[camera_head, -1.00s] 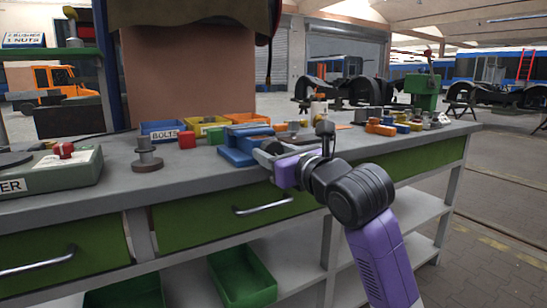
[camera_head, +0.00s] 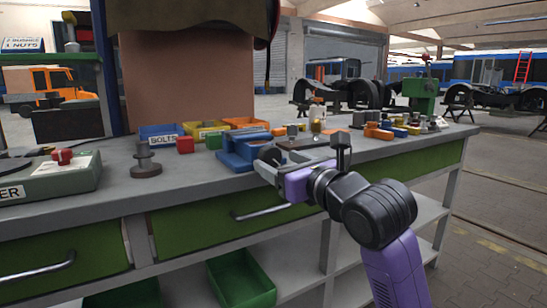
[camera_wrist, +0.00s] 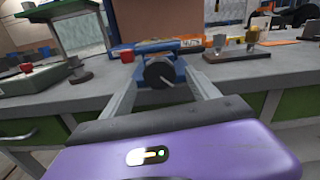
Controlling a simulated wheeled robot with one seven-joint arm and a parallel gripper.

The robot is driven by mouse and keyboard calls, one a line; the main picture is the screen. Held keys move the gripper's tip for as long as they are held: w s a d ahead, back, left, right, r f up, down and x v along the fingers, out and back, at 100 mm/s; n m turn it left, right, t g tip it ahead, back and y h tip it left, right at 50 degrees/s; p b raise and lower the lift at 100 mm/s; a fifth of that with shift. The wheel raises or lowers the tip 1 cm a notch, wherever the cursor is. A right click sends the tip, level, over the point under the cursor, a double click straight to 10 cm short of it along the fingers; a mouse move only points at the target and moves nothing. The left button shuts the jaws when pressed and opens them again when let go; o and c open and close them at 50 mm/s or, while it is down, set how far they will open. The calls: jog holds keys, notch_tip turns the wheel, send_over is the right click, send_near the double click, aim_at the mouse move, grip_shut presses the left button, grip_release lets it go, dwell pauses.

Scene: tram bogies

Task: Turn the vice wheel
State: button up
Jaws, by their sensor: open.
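The blue vice (camera_head: 238,149) stands on the workbench near its front edge. Its dark round wheel (camera_head: 270,155) faces the front edge. In the wrist view the wheel (camera_wrist: 160,72), with a thin light handle, sits ahead of my purple hand, in front of the blue vice body (camera_wrist: 150,48). My gripper (camera_head: 269,157) is open, with grey fingers spread to either side of the wheel. In the wrist view its fingers (camera_wrist: 163,77) flank the wheel left and right. I cannot tell whether either finger touches it.
The grey bench top (camera_head: 95,198) has green drawers (camera_head: 205,220) below. A dark round part (camera_head: 146,166) and a red block (camera_head: 185,142) lie left of the vice. Parts bins (camera_head: 203,130) stand behind. Metal parts and orange blocks (camera_head: 378,132) lie to the right.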

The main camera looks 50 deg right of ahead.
jog(key=shift+v, duration=2.05)
notch_tip(320, 180, up, 6)
jog(key=s+m+t+h, duration=0.1)
jog(key=s+m+t, duration=0.15)
jog(key=m, duration=0.95)
jog(key=s+a+f+m+h, duration=0.1)
jog(key=s+a+f+m, duration=0.2)
jog(key=f+m, duration=0.45)
jog(key=s+a+f+m+h, duration=0.1)
jog(key=s+a+f+m, duration=0.15)
jog(key=f+m, duration=0.5)
jog(key=s+a+f+m+h, duration=0.1)
jog(key=s+a+f+m, duration=0.1)
jog(key=a+f+m, duration=0.5)
jog(key=s+a+f+g+y, duration=0.3)
jog(key=s+a+f+y, duration=0.2)
jog(key=s+f, duration=0.5)
jog(key=s+a+f+g+y, duration=0.2)
jog(key=s+a+f+y, duration=0.25)
jog(key=s+f, duration=0.55)
notch_tip(320, 180, up, 32)
jog(key=s+p, duration=0.1)
jog(key=p, duration=2.9)
jog(key=shift+s+a, duration=0.35)
